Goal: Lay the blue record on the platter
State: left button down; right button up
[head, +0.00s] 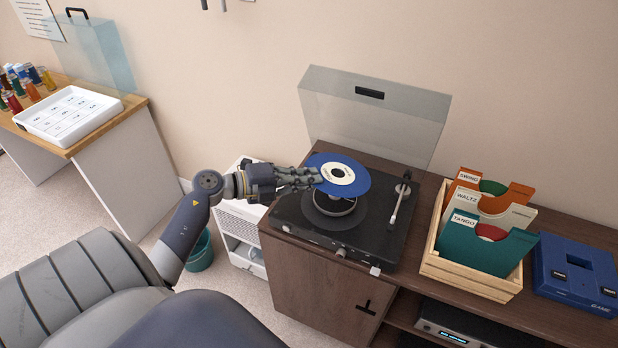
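My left gripper (316,177) comes in from the left and is shut on the record's left edge. The record is tilted and appears a little above the platter (320,218) of the black turntable (368,244), hiding its back part. A silver ring shows under the record's front edge. The tonearm (399,203) is at the right side of the deck, off the platter. The clear lid (385,115) stands open behind. My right gripper is not in view.
The turntable stands on a brown cabinet (310,285). To its right are a wooden crate (470,283) of record sleeves and a blue case (580,275). A table with a white tray (100,121) and small bottles is at the far left. A teal bin (201,255) is on the floor.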

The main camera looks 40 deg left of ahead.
pick_arm(q)
jog(key=shift+f+b, duration=0.35)
jog(key=shift+f, duration=0.05)
notch_tip(320, 180, down, 4)
jog(key=b, duration=0.3)
jog(key=shift+r+b, duration=0.2)
jog(key=shift+b, duration=0.2)
jog(key=shift+f, duration=0.5)
jog(key=shift+f+b, duration=0.15)
jog(key=shift+b, duration=0.15)
jog(key=shift+p, duration=0.35)
jog(key=shift+s+f, duration=0.1)
jog(key=shift+f, duration=0.25)
dwell(0.9)
jog(key=c, duration=1.7)
grip_release()
